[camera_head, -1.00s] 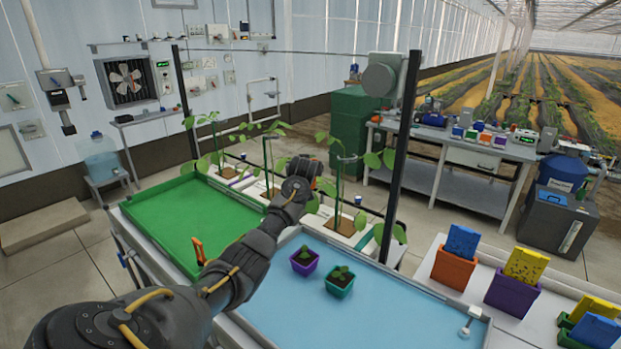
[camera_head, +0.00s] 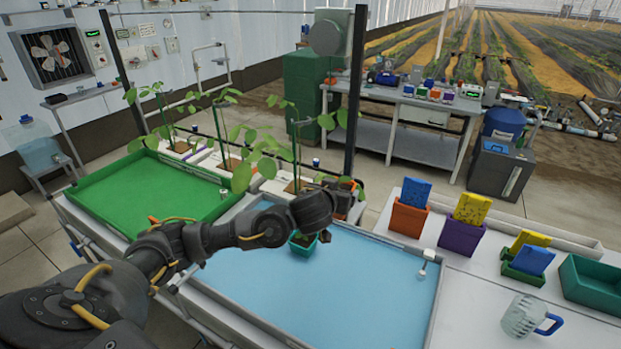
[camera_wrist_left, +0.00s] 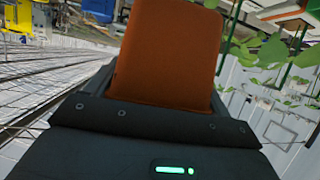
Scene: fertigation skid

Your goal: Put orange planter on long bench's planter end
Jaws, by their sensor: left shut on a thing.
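My left gripper (camera_head: 322,212) is shut on the orange planter, whose plain orange side (camera_wrist_left: 168,52) fills the middle of the left wrist view. The gripper is above the far part of the blue tray (camera_head: 372,270), which lies on the long bench beside the green tray (camera_head: 150,190). My right gripper is not in view.
Tall plants in white troughs (camera_head: 240,180) line the back edge. At the right, a white bench holds an orange bin (camera_head: 408,221), a purple bin (camera_head: 460,237), a green bin (camera_head: 592,284) and a clear jug (camera_head: 520,316). Most of the blue tray's right part is clear.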

